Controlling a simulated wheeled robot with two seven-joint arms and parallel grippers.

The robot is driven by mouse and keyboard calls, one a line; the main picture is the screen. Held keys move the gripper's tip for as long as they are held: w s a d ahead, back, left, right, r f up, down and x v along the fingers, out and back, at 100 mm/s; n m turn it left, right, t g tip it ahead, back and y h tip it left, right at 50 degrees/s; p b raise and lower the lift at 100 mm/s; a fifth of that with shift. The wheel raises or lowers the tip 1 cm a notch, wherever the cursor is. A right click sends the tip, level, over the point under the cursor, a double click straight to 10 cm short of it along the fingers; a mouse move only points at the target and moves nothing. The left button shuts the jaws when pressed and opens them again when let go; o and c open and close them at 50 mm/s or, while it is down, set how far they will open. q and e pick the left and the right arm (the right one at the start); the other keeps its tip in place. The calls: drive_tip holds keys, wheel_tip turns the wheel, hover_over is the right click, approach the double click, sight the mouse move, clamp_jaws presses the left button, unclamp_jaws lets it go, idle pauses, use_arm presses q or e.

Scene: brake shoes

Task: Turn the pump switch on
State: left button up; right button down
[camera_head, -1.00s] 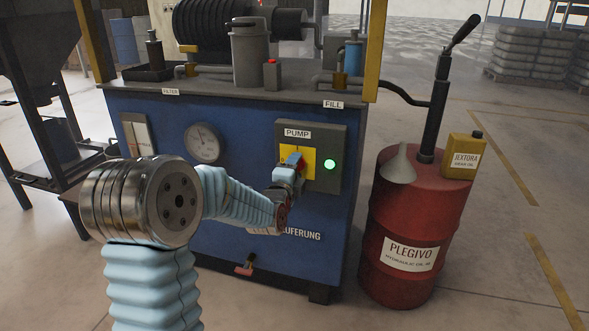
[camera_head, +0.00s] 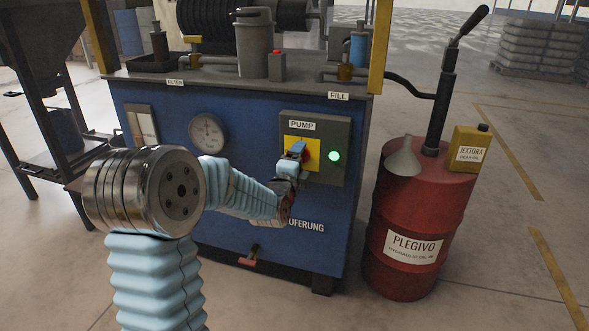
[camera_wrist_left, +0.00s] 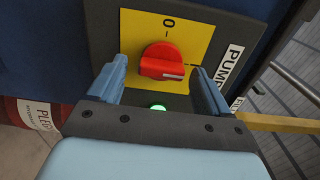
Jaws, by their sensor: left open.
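The pump switch is a red knob (camera_wrist_left: 163,62) on a yellow plate (camera_wrist_left: 130,35) in the left wrist view. Its white mark points right, towards the I mark; the 0 is above. In the head view the red knob (camera_head: 307,155) is partly hidden by my left gripper (camera_head: 293,156). That gripper, also in the left wrist view (camera_wrist_left: 158,84), is open, its two blue fingers on either side of the knob with gaps showing. I cannot tell how deep they reach. A green lamp (camera_head: 334,156) beside the knob is lit. My right gripper is not in view.
The grey pump box (camera_head: 343,128) is on the front of a blue machine (camera_head: 230,240), below its top edge. A gauge (camera_head: 207,132) is to the left. A red drum (camera_head: 415,240) with a funnel and a yellow can (camera_head: 470,148) stands close on the right.

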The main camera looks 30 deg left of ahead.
use_arm(q)
drive_tip(key=v, duration=1.3)
drive_tip(key=shift+s+p, duration=0.2)
drive_tip(key=shift+p, duration=0.1)
drive_tip(key=shift+d, duration=0.1)
drive_tip(key=s+d+f+n+g+h+p, duration=0.15)
drive_tip(key=d+f+n+g, duration=0.35)
drive_tip(key=f, duration=0.8)
drive_tip(key=d+f+n+g+h, duration=0.35)
drive_tip(key=d+f, duration=0.35)
drive_tip(key=f, duration=0.5)
drive_tip(key=s+d+f+n+g+h, duration=0.1)
drive_tip(key=s+d+f+n+g, duration=0.3)
drive_tip(key=s+f, duration=0.3)
drive_tip(key=s+d+f+n+g+h+p, duration=0.1)
drive_tip(key=s+d+f+n+g+h, duration=0.1)
drive_tip(key=s+d+f+n+g, duration=0.2)
drive_tip(key=s+d+f, duration=0.2)
drive_tip(key=s+f, duration=0.2)
drive_tip(key=shift+s+d+n, duration=0.25)
drive_tip(key=shift+s+n, duration=0.1)
drive_tip(key=shift+s, duration=0.05)
drive_tip(key=shift+f, duration=0.1)
